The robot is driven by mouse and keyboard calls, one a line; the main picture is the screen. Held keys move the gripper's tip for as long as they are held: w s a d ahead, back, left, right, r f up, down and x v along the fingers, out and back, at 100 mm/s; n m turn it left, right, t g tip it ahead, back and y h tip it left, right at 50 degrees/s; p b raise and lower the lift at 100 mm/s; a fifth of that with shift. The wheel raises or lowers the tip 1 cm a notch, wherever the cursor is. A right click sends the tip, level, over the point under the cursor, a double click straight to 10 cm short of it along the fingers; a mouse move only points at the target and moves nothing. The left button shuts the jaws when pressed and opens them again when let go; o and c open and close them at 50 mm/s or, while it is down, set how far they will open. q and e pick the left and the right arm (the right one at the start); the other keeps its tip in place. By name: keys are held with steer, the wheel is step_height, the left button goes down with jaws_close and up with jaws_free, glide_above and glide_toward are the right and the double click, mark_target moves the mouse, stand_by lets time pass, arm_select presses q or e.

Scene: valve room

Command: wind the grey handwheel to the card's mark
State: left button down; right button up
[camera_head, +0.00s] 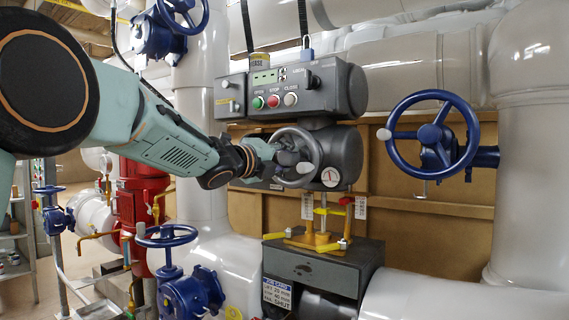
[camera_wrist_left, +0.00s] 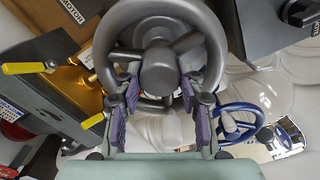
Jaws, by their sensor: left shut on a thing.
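The grey handwheel (camera_head: 312,148) sits on the front of a dark grey actuator. My left gripper (camera_head: 272,158) reaches it from the left and is shut on it. In the left wrist view the wheel (camera_wrist_left: 158,12) fills the upper middle, with my left gripper's purple-padded fingers (camera_wrist_left: 160,115) at its near rim. The exact contact is hard to see. A job card (camera_head: 277,293) hangs on the dark box below; its small print reads roughly "LIFT 25 mm". Above the box, a yellow stem (camera_head: 323,222) stands between two white scales (camera_head: 307,207) (camera_head: 360,208). My right gripper is not in view.
A control box (camera_head: 290,90) with green, red and white buttons is just above the wheel. Blue handwheels stand at right (camera_head: 434,135) and lower left (camera_head: 167,236). Yellow levers (camera_head: 343,244) flank the stem's base.

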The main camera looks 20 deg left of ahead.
arm_select(q)
steer(key=shift+f, duration=0.2)
steer(key=c, duration=1.2)
jaws_free()
steer(key=o, duration=0.4)
steer(key=shift+r, duration=0.15)
steer(key=v, duration=1.2)
steer(key=shift+r, duration=0.1)
